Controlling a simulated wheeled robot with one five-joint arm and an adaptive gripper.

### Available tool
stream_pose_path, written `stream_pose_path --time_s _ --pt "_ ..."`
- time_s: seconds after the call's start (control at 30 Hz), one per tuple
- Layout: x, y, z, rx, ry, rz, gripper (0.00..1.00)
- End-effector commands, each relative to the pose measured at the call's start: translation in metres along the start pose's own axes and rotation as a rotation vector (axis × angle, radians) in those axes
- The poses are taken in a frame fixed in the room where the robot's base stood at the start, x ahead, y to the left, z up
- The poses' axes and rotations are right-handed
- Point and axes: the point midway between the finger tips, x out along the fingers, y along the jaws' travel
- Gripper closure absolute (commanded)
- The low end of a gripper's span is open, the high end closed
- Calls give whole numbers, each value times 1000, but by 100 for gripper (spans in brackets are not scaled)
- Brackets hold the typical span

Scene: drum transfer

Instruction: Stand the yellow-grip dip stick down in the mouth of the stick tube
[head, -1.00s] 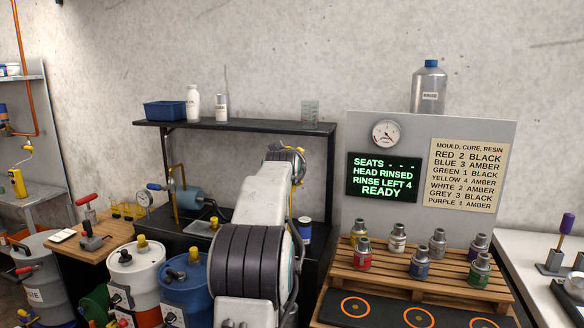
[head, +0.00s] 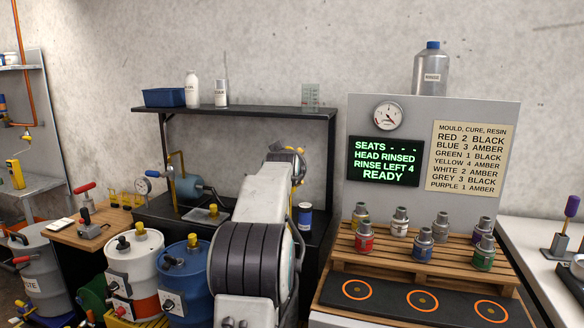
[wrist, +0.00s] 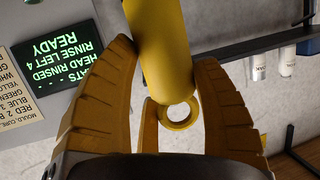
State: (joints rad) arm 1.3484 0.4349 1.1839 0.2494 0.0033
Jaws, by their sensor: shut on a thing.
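My gripper (wrist: 165,80) is shut on the yellow grip of the dip stick (wrist: 160,45) in the wrist view. The grip is a smooth yellow cylinder with a yellow ring (wrist: 180,113) at its near end, between the two tan fingers. The far part of the stick runs out of the top of the wrist view. In the head view my arm hides most of the gripper and the stick. I cannot make out the stick tube for certain in either view.
A dark shelf (head: 250,112) holds a blue bin (head: 165,97) and bottles. White (head: 130,262) and blue (head: 187,280) drums stand at lower left. A wooden rack (head: 420,268) with several small pots stands right, before a grey panel with a screen (head: 384,161). A purple-handled tool (head: 571,206) stands far right.

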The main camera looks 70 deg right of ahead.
Motion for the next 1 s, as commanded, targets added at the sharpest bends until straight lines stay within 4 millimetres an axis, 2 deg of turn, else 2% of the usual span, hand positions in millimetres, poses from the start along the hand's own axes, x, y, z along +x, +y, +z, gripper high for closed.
stream_pose_path --time_s 0.27,1.0 --pt "0 0 -1 0 4 0 78" --pt "5 0 16 0 4 0 78"
